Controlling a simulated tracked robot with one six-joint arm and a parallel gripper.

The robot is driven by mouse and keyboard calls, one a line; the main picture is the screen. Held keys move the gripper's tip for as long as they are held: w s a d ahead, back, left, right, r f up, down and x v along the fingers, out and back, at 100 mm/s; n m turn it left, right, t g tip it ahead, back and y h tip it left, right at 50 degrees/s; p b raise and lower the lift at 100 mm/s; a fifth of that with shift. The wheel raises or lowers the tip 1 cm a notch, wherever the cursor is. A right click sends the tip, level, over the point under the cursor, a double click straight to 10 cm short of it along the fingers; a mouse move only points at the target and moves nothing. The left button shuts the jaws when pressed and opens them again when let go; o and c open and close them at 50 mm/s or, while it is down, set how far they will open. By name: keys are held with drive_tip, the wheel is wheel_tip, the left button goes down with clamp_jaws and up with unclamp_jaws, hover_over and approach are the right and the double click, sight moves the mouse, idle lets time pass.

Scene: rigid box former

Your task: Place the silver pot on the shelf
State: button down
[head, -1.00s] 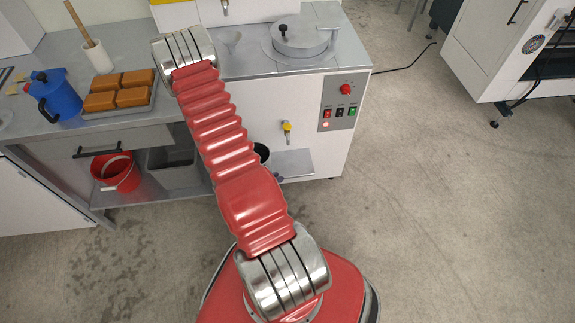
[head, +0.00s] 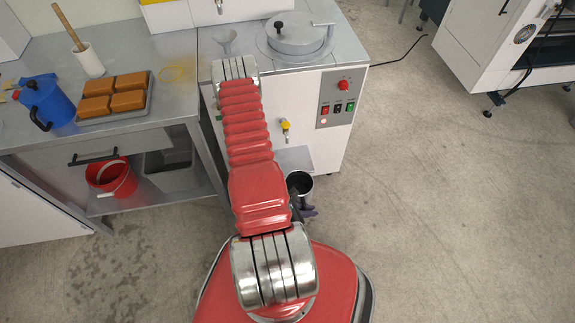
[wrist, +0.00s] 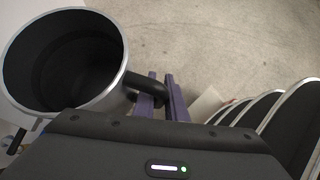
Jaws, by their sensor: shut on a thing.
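The silver pot (head: 307,196) is a metal cup with a dark inside, held upright beside my arm in front of the white machine. In the wrist view the pot (wrist: 112,92) fills the upper left and looks empty. My gripper (wrist: 161,78) has its purple fingers shut on the pot's black handle (wrist: 150,97). In the head view my gripper (head: 308,211) shows only partly, beside my red arm. A grey lower shelf (head: 295,156) of the machine shows behind the pot, partly hidden by my arm. Another low shelf (head: 150,200) runs under the steel table.
The low shelf under the table bears a red bucket (head: 112,178) and a grey bin (head: 170,172). The table top holds a blue jug (head: 50,103) and a tray with brown blocks (head: 112,115). A yellow-handled tap (head: 285,126) juts from the machine. Floor to the right is clear.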

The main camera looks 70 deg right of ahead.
drive_tip(key=w+d+f, duration=0.1)
drive_tip(key=w+d, duration=0.4)
drive_tip(key=d, duration=0.3)
drive_tip(key=w+d+f, duration=0.2)
drive_tip(key=w+d, duration=0.3)
drive_tip(key=d, duration=0.4)
drive_tip(key=shift+d+f, duration=0.1)
drive_tip(key=shift+f, duration=1.9)
drive_tip(key=c, duration=1.8)
unclamp_jaws()
